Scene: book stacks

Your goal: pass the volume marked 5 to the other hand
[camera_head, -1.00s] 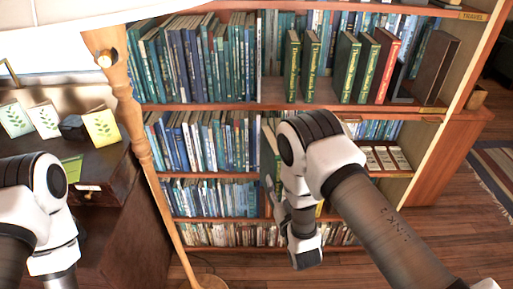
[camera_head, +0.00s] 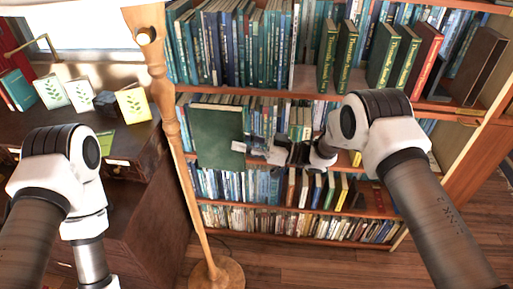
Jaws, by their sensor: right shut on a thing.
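A dark green book (camera_head: 216,136) shows its plain cover to me in front of the middle shelves. I see no number on this side, so I cannot tell from its face that it is volume 5. My right gripper (camera_head: 243,149) is shut on the book's right edge and holds it upright, clear of the shelf rows. My left arm is at the lower left, apart from the book; its gripper is beyond the bottom edge of the picture.
A wooden lamp post (camera_head: 170,110) stands just left of the held book. The bookcase behind is packed, with several green volumes (camera_head: 383,58) and a red one (camera_head: 424,60) on the upper shelf. A dark cabinet (camera_head: 150,182) with cards on top is at the left.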

